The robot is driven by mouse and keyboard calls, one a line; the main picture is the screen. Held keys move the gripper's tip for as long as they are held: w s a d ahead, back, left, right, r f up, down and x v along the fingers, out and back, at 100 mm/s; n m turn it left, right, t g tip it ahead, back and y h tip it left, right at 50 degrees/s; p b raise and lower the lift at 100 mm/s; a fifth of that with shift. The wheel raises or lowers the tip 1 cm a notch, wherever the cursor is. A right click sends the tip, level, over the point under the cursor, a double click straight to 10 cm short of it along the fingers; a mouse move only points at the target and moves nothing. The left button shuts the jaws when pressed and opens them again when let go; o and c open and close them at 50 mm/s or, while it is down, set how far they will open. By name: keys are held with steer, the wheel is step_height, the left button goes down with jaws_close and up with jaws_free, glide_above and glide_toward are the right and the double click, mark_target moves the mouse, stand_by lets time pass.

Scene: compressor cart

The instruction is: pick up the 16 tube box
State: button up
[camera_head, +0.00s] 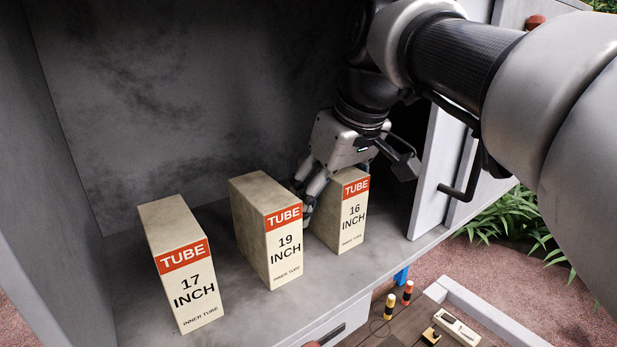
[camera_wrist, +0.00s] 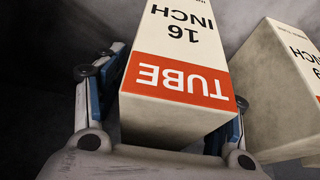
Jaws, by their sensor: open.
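The 16 tube box (camera_head: 349,218) stands upright at the right end of the row on the grey shelf. It is cream with a red TUBE band. My gripper (camera_head: 322,190) is at the box from above and behind, with one finger showing in the gap between the 16 and 19 boxes. In the wrist view the 16 tube box (camera_wrist: 183,48) appears upside down between my two open fingers (camera_wrist: 165,112), one on each side. Whether either finger touches the box I cannot tell. The far finger is hidden behind the box in the head view.
The 19 tube box (camera_head: 271,234) stands close on the left, and shows at the right of the wrist view (camera_wrist: 285,85). The 17 tube box (camera_head: 182,268) stands farther left. A grey cabinet door (camera_head: 435,170) is close on the right. The shelf's front edge (camera_head: 330,310) lies before the boxes.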

steer(key=c, duration=1.4)
steer(key=shift+r, duration=0.2)
steer(key=shift+w+a+r+p, duration=0.1)
steer(key=shift+r+p, duration=0.25)
steer(key=shift+p, duration=0.2)
